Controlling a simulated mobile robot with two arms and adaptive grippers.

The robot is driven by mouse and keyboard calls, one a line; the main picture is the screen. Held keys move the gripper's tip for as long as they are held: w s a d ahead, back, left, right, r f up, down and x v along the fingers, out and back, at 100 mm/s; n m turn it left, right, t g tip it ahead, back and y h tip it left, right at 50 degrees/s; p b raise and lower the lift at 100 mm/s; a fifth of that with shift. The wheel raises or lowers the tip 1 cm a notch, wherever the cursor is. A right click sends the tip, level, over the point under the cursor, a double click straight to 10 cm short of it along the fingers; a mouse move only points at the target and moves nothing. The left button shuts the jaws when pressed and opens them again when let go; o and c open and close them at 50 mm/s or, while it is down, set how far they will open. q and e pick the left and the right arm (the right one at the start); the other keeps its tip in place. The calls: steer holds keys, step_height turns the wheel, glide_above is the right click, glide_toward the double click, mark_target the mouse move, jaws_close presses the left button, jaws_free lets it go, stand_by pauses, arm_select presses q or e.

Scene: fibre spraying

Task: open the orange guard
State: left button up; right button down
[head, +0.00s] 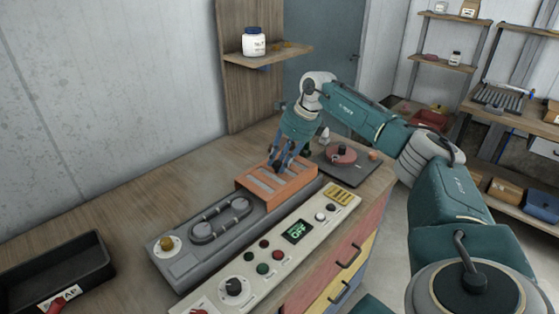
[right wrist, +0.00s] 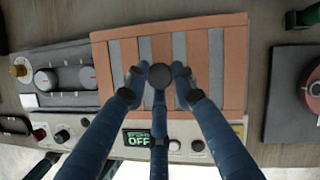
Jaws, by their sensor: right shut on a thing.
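The orange guard (head: 279,192) is a slatted cover over the far right end of a grey machine (head: 190,258). In the head view it looks lowered flat on the machine. It also fills the middle of the right wrist view (right wrist: 210,32). My right gripper (head: 279,167) reaches down from above onto the guard, with its blue fingers shut at the slats. My left gripper is not in view.
A control panel (head: 323,216) with buttons, knobs and a display reading OFF runs along the front. A black tray (head: 88,254) lies at the left. A dark plate with a red round part (head: 345,154) is right of the guard. A shelf with a white jar (head: 254,42) is behind.

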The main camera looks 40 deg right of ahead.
steer(key=c, duration=1.4)
jaws_free()
steer(key=shift+w+r, duration=0.15)
steer(key=shift+r, duration=0.05)
steer(key=shift+c, duration=0.2)
steer(key=shift+a, duration=0.1)
steer(key=shift+f, duration=0.1)
steer(key=shift+s+r, duration=0.2)
steer(key=shift+r, duration=0.3)
steer(key=v, duration=1.1)
